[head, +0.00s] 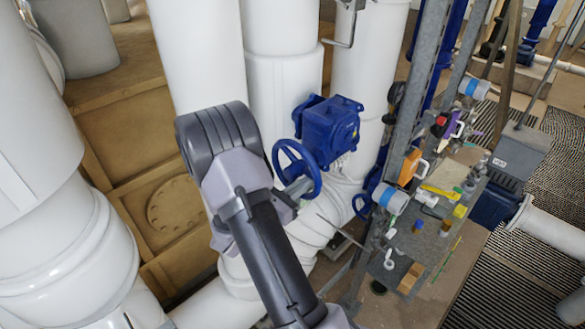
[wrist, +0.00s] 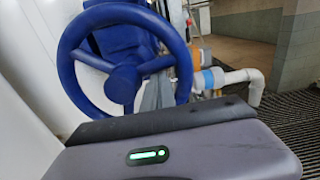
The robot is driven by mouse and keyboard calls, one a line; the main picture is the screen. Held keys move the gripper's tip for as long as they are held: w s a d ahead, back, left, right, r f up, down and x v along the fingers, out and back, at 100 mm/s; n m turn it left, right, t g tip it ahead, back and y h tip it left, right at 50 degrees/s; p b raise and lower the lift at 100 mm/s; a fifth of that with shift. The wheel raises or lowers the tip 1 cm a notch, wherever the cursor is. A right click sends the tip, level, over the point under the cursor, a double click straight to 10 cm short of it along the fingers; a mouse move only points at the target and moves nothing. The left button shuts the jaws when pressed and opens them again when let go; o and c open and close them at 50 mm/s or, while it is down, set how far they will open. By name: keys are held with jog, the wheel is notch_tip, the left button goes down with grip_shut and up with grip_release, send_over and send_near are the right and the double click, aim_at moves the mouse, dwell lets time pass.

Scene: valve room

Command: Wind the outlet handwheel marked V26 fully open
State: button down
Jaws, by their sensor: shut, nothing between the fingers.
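A blue handwheel (head: 306,171) with spokes stands on a blue gearbox (head: 331,130) among white pipes in the head view. In the wrist view the blue handwheel (wrist: 122,84) fills the upper left, its hub and spokes facing me. No V26 marking is readable. My gripper (wrist: 165,122) crosses the lower wrist view, just in front of the wheel's lower rim, which it partly hides. It is shut with nothing held. I cannot tell whether it touches the rim. In the head view my arm partly hides the area left of and below the wheel.
A metal shelf (head: 437,222) with bottles, tools and small items stands close to the right of the wheel, beside grey uprights (head: 408,95). A second blue wheel (head: 362,204) shows partly behind them. Large white pipes (head: 203,70) crowd the left. Dark grating (head: 519,270) lies at right.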

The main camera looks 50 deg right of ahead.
aim_at(308, 173)
jog(key=shift+s+r, duration=0.15)
jog(key=shift+r, duration=0.5)
jog(key=shift+w+r+p, duration=0.25)
jog(key=shift+r+p, duration=0.55)
jog(key=shift+r, duration=0.1)
jog(key=shift+s, duration=0.1)
jog(key=shift+w+r+p, duration=0.3)
jog(key=shift+w+r, duration=0.15)
jog(key=shift+r, duration=0.25)
